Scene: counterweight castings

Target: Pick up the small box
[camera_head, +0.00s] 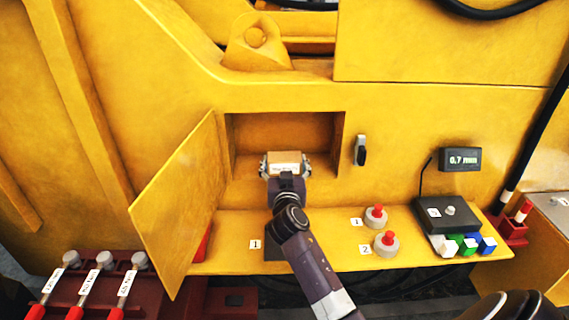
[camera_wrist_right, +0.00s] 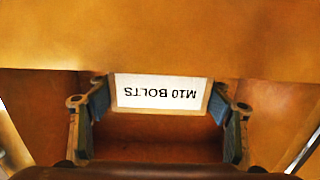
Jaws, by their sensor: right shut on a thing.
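The small box (camera_head: 284,157) is brown cardboard with a white label. It is at the mouth of an open compartment in the yellow machine. In the right wrist view, the small box (camera_wrist_right: 160,92) shows its label, "M10 BOLTS", upside down. My right gripper (camera_head: 285,167) has a finger on each side of the box and is shut on it. In the wrist view the fingers of my right gripper (camera_wrist_right: 160,105) press the box's left and right sides. I cannot tell whether the box touches the compartment floor. My left gripper is not in view.
A yellow door (camera_head: 180,205) stands open left of the compartment (camera_head: 290,132). On the yellow shelf (camera_head: 330,225) stand two red-topped knobs (camera_head: 386,243), a black device (camera_head: 447,213) and several coloured cubes (camera_head: 467,246). Red-handled levers (camera_head: 85,285) are at lower left.

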